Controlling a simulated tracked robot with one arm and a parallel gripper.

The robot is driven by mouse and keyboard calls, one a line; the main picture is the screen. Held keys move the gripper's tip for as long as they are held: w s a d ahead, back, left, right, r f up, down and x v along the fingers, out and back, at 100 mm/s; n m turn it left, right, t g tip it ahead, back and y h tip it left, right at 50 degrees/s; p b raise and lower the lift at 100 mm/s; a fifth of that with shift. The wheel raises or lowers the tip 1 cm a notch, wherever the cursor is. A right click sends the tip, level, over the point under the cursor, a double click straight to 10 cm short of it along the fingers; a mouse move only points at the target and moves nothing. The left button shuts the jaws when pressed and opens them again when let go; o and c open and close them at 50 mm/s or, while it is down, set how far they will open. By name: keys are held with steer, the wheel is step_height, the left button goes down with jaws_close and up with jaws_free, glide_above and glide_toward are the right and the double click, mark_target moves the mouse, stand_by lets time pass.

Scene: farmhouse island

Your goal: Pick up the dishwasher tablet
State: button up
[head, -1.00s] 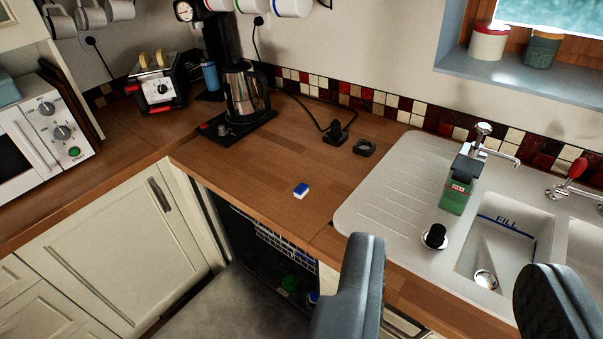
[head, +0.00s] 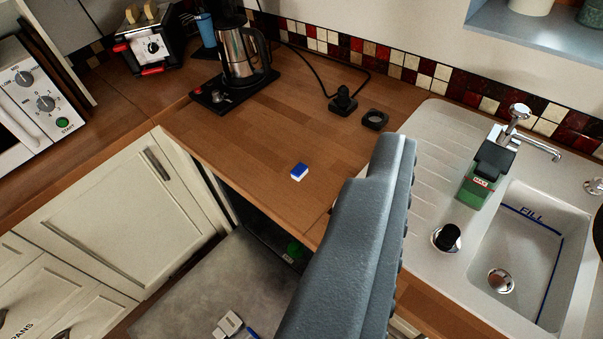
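The dishwasher tablet (head: 299,172), a small blue and white block, lies on the wooden worktop (head: 235,145) near its front edge, left of the sink. My gripper (head: 497,190) is open and empty. Its left finger shows large in the lower middle, right of the tablet in the picture and apart from it. Only a dark sliver of the other finger shows at the right edge. The tablet is not hidden.
An open dishwasher with a grey door (head: 195,285) is below the worktop. A kettle (head: 240,55), toaster (head: 150,48), plug (head: 343,102) and black ring (head: 375,119) stand behind the tablet. A green bottle (head: 485,175) stands by the sink (head: 515,265). The worktop around the tablet is clear.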

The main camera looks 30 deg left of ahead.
steer(key=w+a+f+g+p, duration=0.2)
steer(key=w+a, duration=0.1)
steer(key=w, duration=0.4)
steer(key=w+a+f+g+p, duration=0.1)
steer(key=w+a+f, duration=0.15)
steer(key=w, duration=0.35)
steer(key=m+g+h+p, duration=0.1)
steer(key=m+g+p, duration=0.2)
steer(key=g+p, duration=0.45)
glide_above(296, 172)
steer(key=s+a, duration=0.2)
steer(key=s, duration=0.3)
step_height(296, 172, down, 29)
steer(key=x, duration=1.2)
steer(key=shift+s+d+f, duration=0.1)
steer(key=shift+d+f, duration=0.2)
steer(key=shift+d, duration=0.15)
steer(key=shift+g, duration=0.25)
steer(key=c, duration=1.1)
